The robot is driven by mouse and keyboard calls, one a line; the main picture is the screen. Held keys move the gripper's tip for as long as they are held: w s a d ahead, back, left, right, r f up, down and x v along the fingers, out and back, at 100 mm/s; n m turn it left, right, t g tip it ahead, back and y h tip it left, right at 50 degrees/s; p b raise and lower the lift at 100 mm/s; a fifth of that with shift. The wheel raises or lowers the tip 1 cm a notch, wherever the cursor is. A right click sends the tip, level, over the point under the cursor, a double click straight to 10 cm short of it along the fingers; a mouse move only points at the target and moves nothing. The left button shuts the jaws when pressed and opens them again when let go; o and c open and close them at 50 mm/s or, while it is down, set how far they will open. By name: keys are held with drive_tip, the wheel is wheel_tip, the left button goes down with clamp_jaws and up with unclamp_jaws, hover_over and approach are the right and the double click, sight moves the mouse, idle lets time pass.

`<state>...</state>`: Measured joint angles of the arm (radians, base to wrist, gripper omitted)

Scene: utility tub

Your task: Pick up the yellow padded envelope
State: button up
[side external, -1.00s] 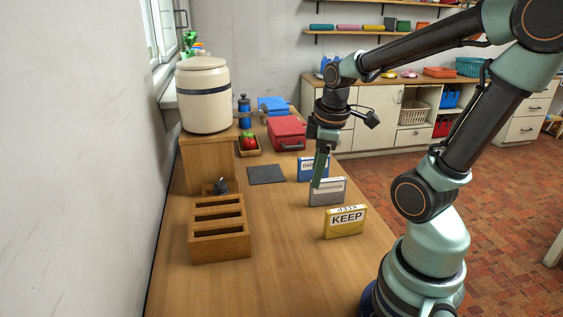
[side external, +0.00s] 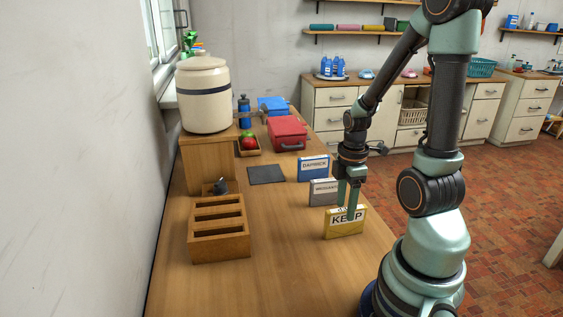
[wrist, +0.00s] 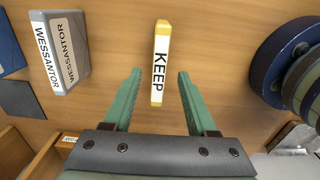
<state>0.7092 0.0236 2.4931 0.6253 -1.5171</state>
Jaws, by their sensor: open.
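In the wrist view one finger of my gripper (wrist: 160,74) is on each side of the packet, with gaps on both sides. In the side view the fingers cover part of its upper face. I cannot tell the exact height of the fingertips.
A grey packet (side external: 321,198) and a blue packet (side external: 313,176) stand behind it in a row. A wooden slotted rack (side external: 219,248) stands to the left, with a dark mat (side external: 266,174) and red box (side external: 287,140) farther back. The table front (side external: 280,270) is clear.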

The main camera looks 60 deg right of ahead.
sight(345, 222)
drive_tip(key=shift+s+d+f, duration=0.1)
drive_tip(key=shift+d+f, duration=0.05)
drive_tip(key=shift+f, duration=1.25)
drive_tip(key=shift+d+f, duration=0.1)
drive_tip(key=shift+f, duration=1.25)
clamp_jaws()
